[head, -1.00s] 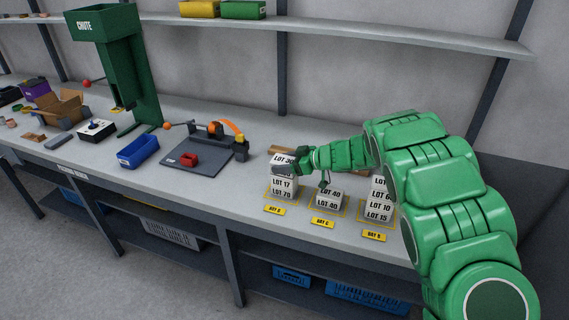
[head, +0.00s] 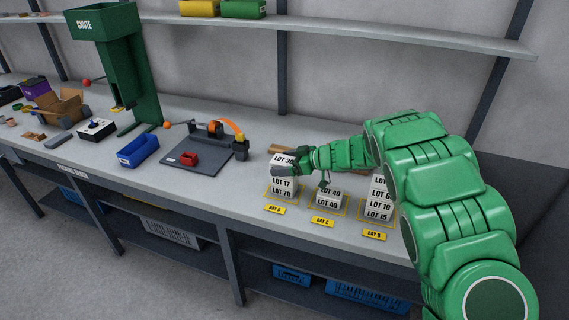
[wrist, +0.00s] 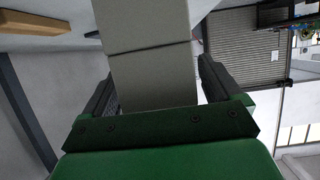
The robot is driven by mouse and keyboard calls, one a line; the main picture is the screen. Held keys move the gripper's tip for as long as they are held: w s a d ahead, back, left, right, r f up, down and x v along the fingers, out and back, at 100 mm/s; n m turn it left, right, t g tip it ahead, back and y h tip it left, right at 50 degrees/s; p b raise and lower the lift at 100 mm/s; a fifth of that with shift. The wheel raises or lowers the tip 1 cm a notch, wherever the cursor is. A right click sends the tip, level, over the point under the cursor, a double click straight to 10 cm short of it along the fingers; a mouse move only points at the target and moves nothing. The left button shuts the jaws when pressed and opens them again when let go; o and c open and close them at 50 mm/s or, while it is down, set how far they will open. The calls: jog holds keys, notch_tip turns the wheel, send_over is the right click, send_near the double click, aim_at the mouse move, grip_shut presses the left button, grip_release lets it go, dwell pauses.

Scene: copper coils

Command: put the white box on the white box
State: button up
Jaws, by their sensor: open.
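Three stacks of white boxes stand on the bench. The left stack has a top box marked LOT 30 (head: 284,159), with LOT 17 (head: 283,184) and LOT 70 (head: 283,193) below it. The middle stack is lower, with two boxes marked LOT 40 (head: 329,192). The right stack (head: 378,207) is taller and partly hidden by my arm. My gripper (head: 281,170) is at the top of the left stack. In the wrist view my gripper (wrist: 157,80) is open, its fingers on either side of a white box (wrist: 155,77); contact cannot be told.
Yellow bay labels (head: 323,222) lie in front of the stacks. A grey plate (head: 197,166) with a red block, a blue bin (head: 138,151) and a green chute (head: 120,65) stand to the left. A shelf (head: 380,34) runs above the bench. My arm covers the bench's right end.

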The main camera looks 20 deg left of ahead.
aim_at(291, 162)
jog(key=v, duration=0.7)
jog(key=shift+d, duration=0.4)
jog(key=shift+r, duration=0.2)
